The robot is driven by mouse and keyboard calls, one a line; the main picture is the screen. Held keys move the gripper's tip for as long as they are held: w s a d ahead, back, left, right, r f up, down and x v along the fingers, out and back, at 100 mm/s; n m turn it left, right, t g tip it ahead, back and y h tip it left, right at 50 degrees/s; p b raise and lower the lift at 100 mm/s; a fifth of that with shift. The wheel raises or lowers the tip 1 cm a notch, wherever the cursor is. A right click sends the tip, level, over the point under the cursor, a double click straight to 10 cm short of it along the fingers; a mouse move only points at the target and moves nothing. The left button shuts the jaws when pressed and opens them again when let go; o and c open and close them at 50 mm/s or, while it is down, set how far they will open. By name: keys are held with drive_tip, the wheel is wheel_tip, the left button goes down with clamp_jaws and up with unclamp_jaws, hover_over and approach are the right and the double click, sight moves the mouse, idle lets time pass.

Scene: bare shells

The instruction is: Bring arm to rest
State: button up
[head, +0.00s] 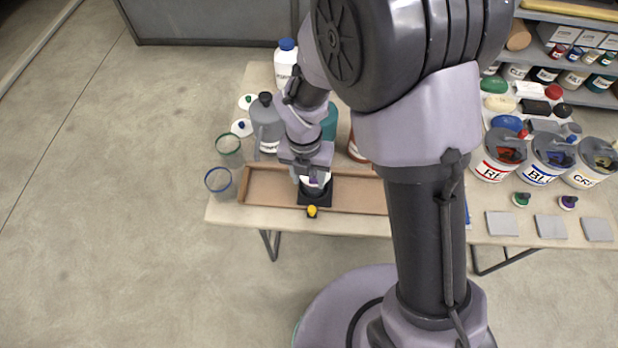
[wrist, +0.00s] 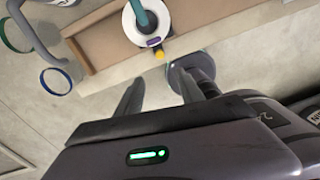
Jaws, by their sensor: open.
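My gripper (head: 314,186) is above the front part of the wooden tray (head: 350,192) on the table. In the wrist view its two dark fingers (wrist: 162,88) stand apart with nothing between them. A white round piece with a teal part on top (wrist: 148,20) is in the tray area, clear of the fingers. A small yellow knob (head: 312,211) is at the tray's front edge, by a dark square base (head: 314,199). My gripper and wrist partly hide that base and what stands on it.
Two open glasses, green-rimmed (head: 229,150) and blue-rimmed (head: 219,182), stand left of the tray. A grey jug (head: 267,125) and a white bottle (head: 285,62) stand behind. Labelled tubs (head: 498,155), grey tiles (head: 502,224) and a shelf (head: 597,98) are right. Open floor (head: 110,240) lies left.

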drive_tip(key=s+d+r+m+t+y+b, duration=0.15)
drive_tip(key=d+r+m+b, duration=0.3)
drive_tip(key=m, duration=0.55)
drive_tip(key=s+d+r+m+t+b, duration=0.25)
drive_tip(key=r+m, duration=0.35)
drive_tip(key=m, duration=0.3)
drive_tip(key=s+d+r+m+t+b, duration=0.1)
drive_tip(key=s+m, duration=0.3)
drive_tip(key=m, duration=0.5)
drive_tip(key=s+d+r+m+t+y+b, duration=0.1)
drive_tip(key=s+d+r+m+b, duration=0.1)
drive_tip(key=m, duration=0.7)
drive_tip(key=s+b, duration=0.1)
drive_tip(key=s, duration=0.1)
drive_tip(key=shift+s+d+r+m, duration=0.3)
drive_tip(key=shift+s+r+m, duration=0.05)
drive_tip(key=shift+s+m, duration=0.05)
